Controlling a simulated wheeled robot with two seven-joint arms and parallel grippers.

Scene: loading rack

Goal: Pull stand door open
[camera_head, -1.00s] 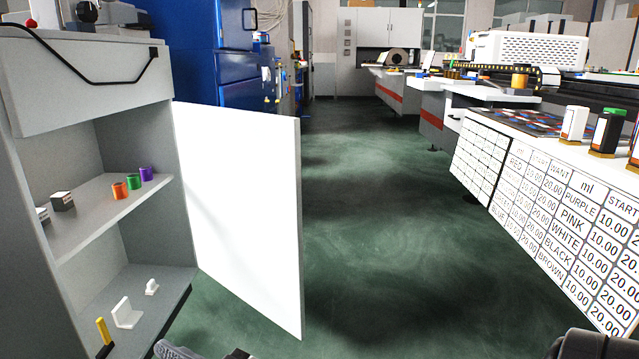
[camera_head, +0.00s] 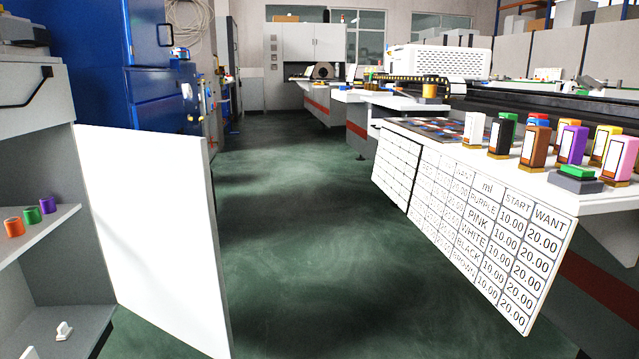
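The stand (camera_head: 33,113) is a grey cabinet at the left edge of the head view, only partly in frame. Its white door (camera_head: 155,240) stands swung wide open, jutting out over the green floor from the stand's far side. The stand's shelves are exposed. Neither of my grippers shows in the head view now, so I cannot see whether either touches the door.
Small orange (camera_head: 14,227), green (camera_head: 31,215) and purple (camera_head: 47,204) cylinders sit on the stand's upper shelf. A blue cabinet (camera_head: 95,80) stands behind the door. A long counter with bottles and a chart board (camera_head: 470,215) runs along the right. The green floor (camera_head: 310,250) between is clear.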

